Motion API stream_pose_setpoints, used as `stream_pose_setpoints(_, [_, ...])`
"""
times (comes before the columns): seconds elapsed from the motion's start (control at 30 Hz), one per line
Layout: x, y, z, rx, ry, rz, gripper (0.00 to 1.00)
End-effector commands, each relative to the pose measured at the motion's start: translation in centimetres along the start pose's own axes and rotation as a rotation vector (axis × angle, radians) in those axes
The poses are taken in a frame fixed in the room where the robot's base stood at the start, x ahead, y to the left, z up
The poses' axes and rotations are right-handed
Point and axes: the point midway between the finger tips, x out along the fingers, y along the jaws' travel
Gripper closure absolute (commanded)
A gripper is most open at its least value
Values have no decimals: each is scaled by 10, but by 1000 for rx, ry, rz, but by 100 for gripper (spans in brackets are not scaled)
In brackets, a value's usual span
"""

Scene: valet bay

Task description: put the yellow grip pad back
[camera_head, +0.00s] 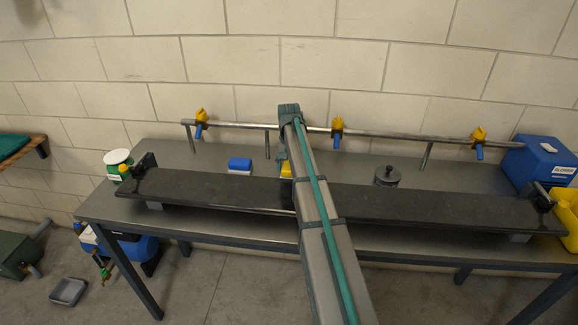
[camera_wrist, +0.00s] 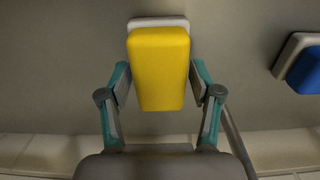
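The yellow grip pad (camera_wrist: 159,65) fills the middle of the wrist view, with a pale backing (camera_wrist: 158,21) showing along its top edge. My gripper (camera_wrist: 160,75) has its two fingers against the pad's opposite sides, with no clear gap, so it looks shut on the pad. In the head view only a small part of the yellow pad (camera_head: 287,170) shows beside my arm, low over the table behind the dark plank. I cannot tell whether the pad touches the tabletop.
A blue pad (camera_head: 240,165) on a white base lies left of it; it also shows in the wrist view (camera_wrist: 306,70). The dark plank (camera_head: 220,190) runs along the table front. A rail (camera_head: 270,127) with several yellow-blue nozzles stands behind.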

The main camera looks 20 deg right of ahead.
Motion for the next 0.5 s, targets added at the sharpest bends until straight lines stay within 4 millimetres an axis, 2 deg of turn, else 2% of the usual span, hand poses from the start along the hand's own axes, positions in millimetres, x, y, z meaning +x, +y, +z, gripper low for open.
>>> stream_pose_setpoints(0.33, [-1, 0, 0, 0, 0, 0, 24])
stream_pose_setpoints(0.5, [-10, 0, -1, 0, 1, 0, 24])
